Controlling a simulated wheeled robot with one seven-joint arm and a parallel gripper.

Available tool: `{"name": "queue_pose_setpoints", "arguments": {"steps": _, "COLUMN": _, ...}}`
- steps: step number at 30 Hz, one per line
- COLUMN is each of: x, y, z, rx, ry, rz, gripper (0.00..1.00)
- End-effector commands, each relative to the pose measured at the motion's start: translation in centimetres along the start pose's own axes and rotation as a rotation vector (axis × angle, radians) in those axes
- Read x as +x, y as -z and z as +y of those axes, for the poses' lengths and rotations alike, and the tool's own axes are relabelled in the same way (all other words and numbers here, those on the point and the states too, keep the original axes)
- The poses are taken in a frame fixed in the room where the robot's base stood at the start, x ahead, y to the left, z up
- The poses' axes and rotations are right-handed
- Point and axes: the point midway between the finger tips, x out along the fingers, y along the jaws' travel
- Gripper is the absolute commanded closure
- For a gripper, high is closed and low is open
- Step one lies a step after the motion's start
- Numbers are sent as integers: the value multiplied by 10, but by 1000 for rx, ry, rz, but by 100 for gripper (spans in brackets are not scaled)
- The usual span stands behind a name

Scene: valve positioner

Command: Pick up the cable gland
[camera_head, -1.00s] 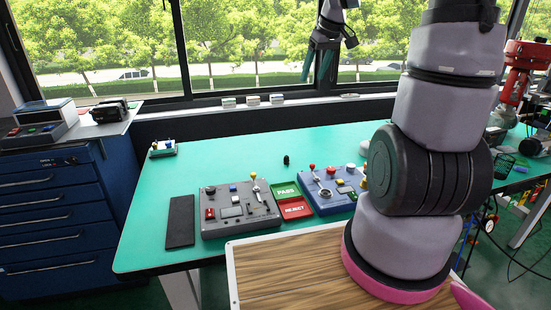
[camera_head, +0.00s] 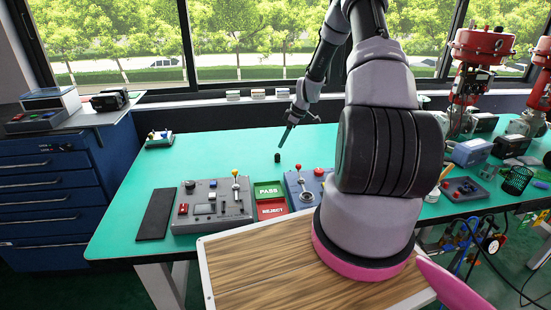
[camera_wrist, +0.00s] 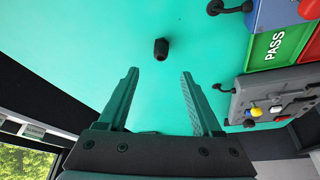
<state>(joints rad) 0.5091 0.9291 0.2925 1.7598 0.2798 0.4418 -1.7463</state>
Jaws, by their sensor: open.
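The cable gland (camera_head: 277,157) is a small black piece standing on the green table (camera_head: 215,148), behind the pass and reject trays. In the wrist view the cable gland (camera_wrist: 161,47) lies a little beyond my fingertips, roughly between their lines. My gripper (camera_head: 288,128) hangs above the table just behind and to the right of the gland, pointing down. In the wrist view my gripper (camera_wrist: 158,72) is open, with nothing between its two fingers.
A grey control box (camera_head: 212,205), a green PASS tray (camera_head: 268,190), a red REJECT tray (camera_head: 272,210) and a blue control box (camera_head: 305,185) stand nearer the front. A dark mat (camera_head: 156,214) lies left. The table around the gland is clear.

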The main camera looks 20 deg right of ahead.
Motion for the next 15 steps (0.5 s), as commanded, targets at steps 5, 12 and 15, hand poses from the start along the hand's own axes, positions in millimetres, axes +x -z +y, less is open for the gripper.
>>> {"name": "queue_pose_setpoints", "arguments": {"steps": 5, "x": 27, "y": 0, "z": -1, "rx": 0, "ry": 2, "rz": -1, "gripper": 34}}
{"name": "queue_pose_setpoints", "arguments": {"steps": 12, "x": 48, "y": -2, "z": -2, "rx": 1, "ry": 3, "rz": -2, "gripper": 34}}
{"name": "queue_pose_setpoints", "arguments": {"steps": 15, "x": 64, "y": -4, "z": -2, "rx": 1, "ry": 2, "rz": -2, "gripper": 34}}
